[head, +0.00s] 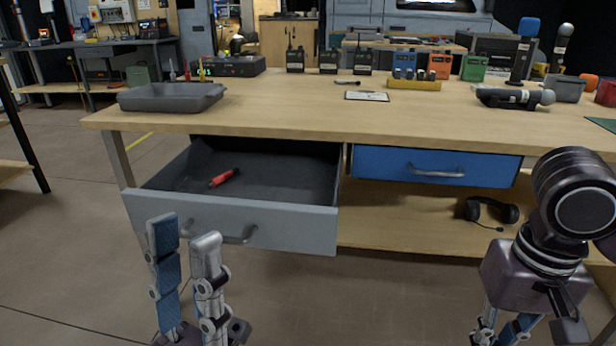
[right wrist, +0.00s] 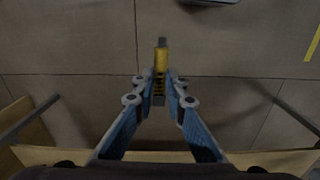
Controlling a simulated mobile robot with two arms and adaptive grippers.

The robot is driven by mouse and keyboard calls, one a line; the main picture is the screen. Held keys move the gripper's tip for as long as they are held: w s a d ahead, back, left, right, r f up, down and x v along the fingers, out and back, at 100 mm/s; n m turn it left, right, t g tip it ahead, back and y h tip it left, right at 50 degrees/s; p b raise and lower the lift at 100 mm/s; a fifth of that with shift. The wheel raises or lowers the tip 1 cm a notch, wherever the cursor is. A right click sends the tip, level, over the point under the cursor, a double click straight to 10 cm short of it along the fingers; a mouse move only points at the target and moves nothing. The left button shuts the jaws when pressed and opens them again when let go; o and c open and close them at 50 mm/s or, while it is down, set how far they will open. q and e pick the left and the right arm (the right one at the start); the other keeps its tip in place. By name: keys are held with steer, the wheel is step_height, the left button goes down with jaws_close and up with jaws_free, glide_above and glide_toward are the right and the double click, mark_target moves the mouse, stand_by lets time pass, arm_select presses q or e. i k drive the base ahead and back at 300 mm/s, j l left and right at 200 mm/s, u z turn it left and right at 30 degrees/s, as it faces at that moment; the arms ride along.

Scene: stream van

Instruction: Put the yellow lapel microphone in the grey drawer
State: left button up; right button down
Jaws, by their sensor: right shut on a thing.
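The yellow lapel microphone (right wrist: 161,62), a slim yellow piece with a dark tip, is held between the fingers of my right gripper (right wrist: 159,92) in the right wrist view. It is hidden in the head view, where only part of the right gripper (head: 503,328) shows at the lower right. The grey drawer (head: 290,222) is pulled open under the left part of the workbench. A small red object (head: 224,177) lies inside it. My left gripper (head: 185,231) is open and empty, its fingers in front of the drawer's front and handle.
The wooden workbench (head: 270,118) carries a grey tray (head: 171,97), radios, a yellow holder (head: 413,85) and microphones. A blue drawer (head: 436,168) is shut to the right of the grey one. A headset (head: 488,211) lies on the lower shelf. The drawer is mostly empty.

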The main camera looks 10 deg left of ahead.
mark_target(295, 187)
steer(key=i+l+u, duration=0.2)
steer(key=l, duration=0.35)
steer(key=l+u, duration=0.15)
steer(key=l, duration=0.4)
steer(key=i+l+u, duration=0.2)
steer(key=l, duration=0.4)
steer(key=k+u, duration=0.1)
steer(key=u, duration=1.2)
